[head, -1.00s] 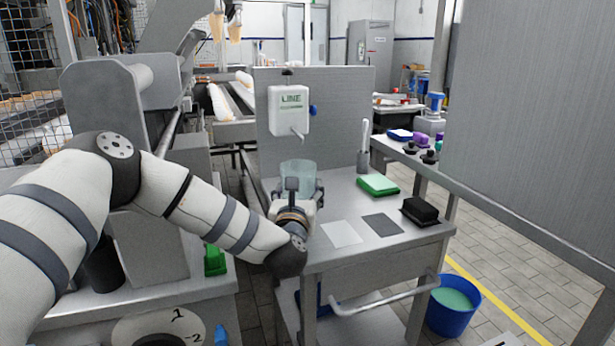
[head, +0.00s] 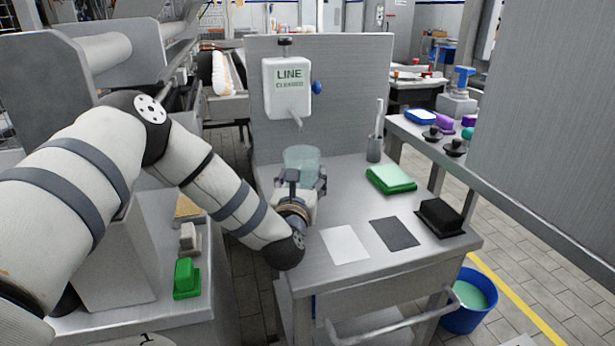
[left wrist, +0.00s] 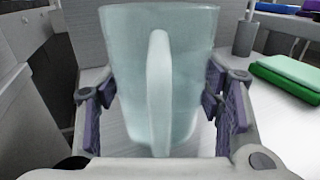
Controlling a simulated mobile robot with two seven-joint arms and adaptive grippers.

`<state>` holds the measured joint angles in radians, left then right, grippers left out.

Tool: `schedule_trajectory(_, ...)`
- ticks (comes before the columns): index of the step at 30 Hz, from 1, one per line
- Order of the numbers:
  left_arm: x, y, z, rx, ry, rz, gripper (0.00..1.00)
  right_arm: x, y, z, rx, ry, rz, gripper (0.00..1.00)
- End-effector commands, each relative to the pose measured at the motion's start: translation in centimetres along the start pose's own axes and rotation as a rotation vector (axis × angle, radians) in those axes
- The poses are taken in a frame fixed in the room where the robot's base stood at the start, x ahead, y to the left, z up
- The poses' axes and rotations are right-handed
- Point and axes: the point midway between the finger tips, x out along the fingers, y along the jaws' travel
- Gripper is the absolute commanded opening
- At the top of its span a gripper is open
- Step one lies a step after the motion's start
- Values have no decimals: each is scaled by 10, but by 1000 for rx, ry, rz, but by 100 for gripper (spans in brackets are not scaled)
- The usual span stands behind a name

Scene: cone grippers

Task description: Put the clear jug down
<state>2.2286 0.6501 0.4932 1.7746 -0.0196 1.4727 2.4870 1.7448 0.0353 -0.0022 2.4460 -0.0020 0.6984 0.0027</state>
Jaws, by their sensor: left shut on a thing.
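The clear jug (head: 302,157) is a pale, see-through blue-green vessel over the left part of the metal worktable (head: 345,180). My left gripper (head: 305,181) is shut around it from the near side. In the left wrist view the jug (left wrist: 187,75) stands upright between the purple-padded fingers of the left gripper (left wrist: 165,105), with its handle facing the camera. The gripper and wrist hide the jug's base in the head view, so I cannot tell whether it touches the table. My right gripper is not in view.
A LINE CLEANER dispenser (head: 287,88) hangs on the back panel behind the jug. A blue bucket (head: 466,312) stands on the floor.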

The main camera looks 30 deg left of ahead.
Motion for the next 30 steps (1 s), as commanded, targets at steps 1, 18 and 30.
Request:
schedule_trajectory(1, 0, 0, 1, -2, 3, -1, 23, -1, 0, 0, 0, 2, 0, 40)
schedule_trajectory(18, 0, 0, -2, -1, 4, -1, 81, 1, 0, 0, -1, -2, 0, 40)
schedule_trajectory(30, -67, 0, 10, -7, -2, -3, 81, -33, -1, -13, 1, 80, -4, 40)
